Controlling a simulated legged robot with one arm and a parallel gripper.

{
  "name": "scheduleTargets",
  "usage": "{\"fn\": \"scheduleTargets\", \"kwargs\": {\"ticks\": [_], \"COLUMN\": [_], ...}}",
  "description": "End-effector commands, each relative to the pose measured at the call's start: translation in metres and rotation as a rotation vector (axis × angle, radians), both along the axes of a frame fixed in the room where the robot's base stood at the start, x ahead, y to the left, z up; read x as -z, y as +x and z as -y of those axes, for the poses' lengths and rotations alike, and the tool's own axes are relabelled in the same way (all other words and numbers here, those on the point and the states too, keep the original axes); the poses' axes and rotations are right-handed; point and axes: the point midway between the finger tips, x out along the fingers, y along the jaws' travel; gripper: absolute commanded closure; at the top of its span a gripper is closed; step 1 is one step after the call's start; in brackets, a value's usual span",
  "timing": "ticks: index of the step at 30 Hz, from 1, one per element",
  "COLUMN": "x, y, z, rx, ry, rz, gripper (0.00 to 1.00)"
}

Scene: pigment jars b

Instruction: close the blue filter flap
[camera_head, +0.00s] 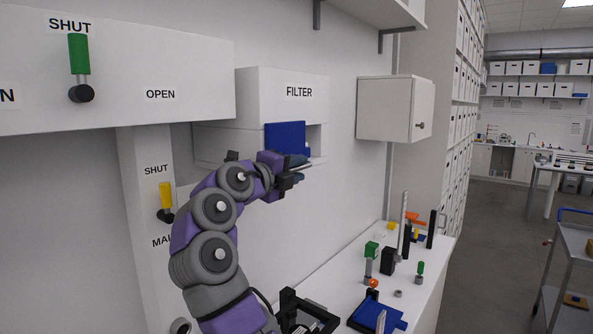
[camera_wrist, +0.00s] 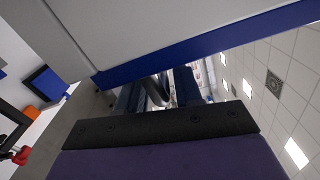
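The blue filter flap (camera_head: 285,136) is a flat blue panel at the front of the white box labelled FILTER (camera_head: 290,95). A pale recess shows to the right of the flap, and the flap seems to stand out from it; its exact angle is hard to tell. My gripper (camera_head: 298,171) is just below the flap, with its fingers apart and nothing seen between them. In the wrist view, my gripper (camera_wrist: 160,90) shows two dark blue fingers with a gap. A blue strip (camera_wrist: 200,45) runs above them along a pale panel. I cannot tell whether they touch.
A green lever (camera_head: 78,55) points up to SHUT on the left panel, and a yellow lever (camera_head: 165,194) is below it. A white wall cabinet (camera_head: 396,108) is right of the filter box. The white counter (camera_head: 330,270) below holds several small items and a blue tray (camera_head: 377,314).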

Motion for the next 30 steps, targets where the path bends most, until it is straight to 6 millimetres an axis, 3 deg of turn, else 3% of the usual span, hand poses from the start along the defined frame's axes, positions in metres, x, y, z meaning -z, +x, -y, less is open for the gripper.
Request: {"fn": "scheduleTargets", "kwargs": {"ticks": [9,14,30], "x": [0.000,0.001,0.002], "y": [0.000,-0.010,-0.098], "z": [0.003,-0.005,-0.080], "rx": [0.003,0.002,0.000], "ry": [0.002,0.001,-0.001], "rz": [-0.002,-0.002,-0.003], "gripper": [0.60,0.60,0.60]}}
